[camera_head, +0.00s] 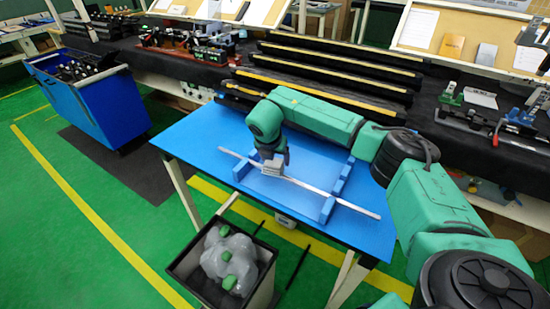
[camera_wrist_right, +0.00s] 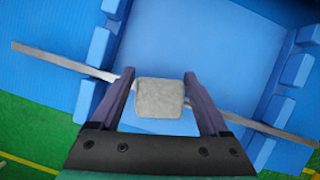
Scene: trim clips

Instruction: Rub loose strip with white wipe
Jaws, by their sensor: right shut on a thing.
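The loose strip (camera_head: 330,196) is a long, thin light bar. It lies across blue support blocks (camera_head: 327,210) on the blue table; it also shows in the right wrist view (camera_wrist_right: 63,62). The wipe (camera_wrist_right: 160,98) is a pale grey-white square pad. My right gripper (camera_wrist_right: 158,95) is shut on it, one finger at each side. In the head view the wipe (camera_head: 272,167) is over the strip's left-middle part and hides that stretch. I cannot tell whether it touches the strip. My left gripper is not in view.
The blue table (camera_head: 205,133) has free surface around the blocks. A dark bin (camera_head: 262,289) with clear plastic and green-capped items stands at its front. A blue cart (camera_head: 110,107) is at left. Dark benches with racks (camera_head: 340,62) and fixtures line the back.

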